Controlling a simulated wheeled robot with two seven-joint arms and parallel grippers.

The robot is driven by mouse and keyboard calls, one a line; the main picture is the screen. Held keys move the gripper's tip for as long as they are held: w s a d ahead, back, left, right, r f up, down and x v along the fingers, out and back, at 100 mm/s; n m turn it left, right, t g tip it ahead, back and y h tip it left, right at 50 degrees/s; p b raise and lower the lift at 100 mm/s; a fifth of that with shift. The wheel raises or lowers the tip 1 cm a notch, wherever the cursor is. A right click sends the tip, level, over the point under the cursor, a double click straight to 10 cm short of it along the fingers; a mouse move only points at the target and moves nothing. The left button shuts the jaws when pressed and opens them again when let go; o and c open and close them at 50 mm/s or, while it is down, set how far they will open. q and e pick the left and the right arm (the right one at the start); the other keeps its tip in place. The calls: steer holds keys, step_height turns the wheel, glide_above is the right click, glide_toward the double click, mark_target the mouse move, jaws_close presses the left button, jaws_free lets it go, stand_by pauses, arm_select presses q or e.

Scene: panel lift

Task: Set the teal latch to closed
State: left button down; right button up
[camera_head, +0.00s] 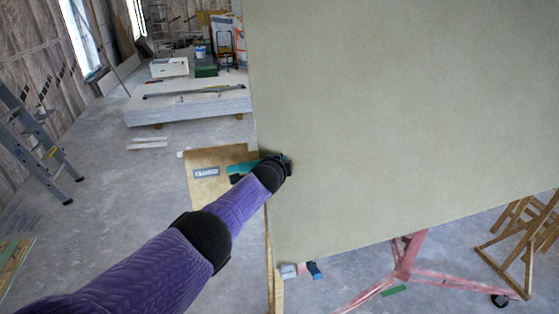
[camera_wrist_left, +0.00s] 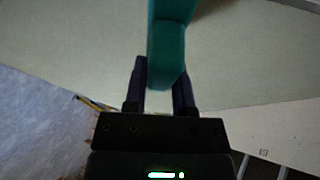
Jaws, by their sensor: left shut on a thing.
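The teal latch (camera_head: 244,167) shows at the left edge of a large pale panel (camera_head: 400,110), beside a wooden board (camera_head: 208,187). My left arm reaches up to it, and my left gripper (camera_head: 283,166) hides much of the latch in the head view. In the left wrist view the teal latch (camera_wrist_left: 168,50) comes down from the top, and its end sits between the two dark fingers of my left gripper (camera_wrist_left: 161,90). The gripper is shut on it. My right gripper is not in view.
A pink wheeled stand (camera_head: 405,262) is under the panel, with a wooden trestle (camera_head: 525,235) at the right. A stack of white boards (camera_head: 190,103) lies behind. A stepladder (camera_head: 40,140) stands at the left. The floor between is mostly clear.

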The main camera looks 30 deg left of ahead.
arm_select(q)
steer(key=shift+f, duration=0.15)
steer(key=shift+c, duration=2.2)
jaws_free()
steer(key=p+v, duration=0.6)
steer(key=v, duration=0.4)
steer(key=shift+p, duration=0.35)
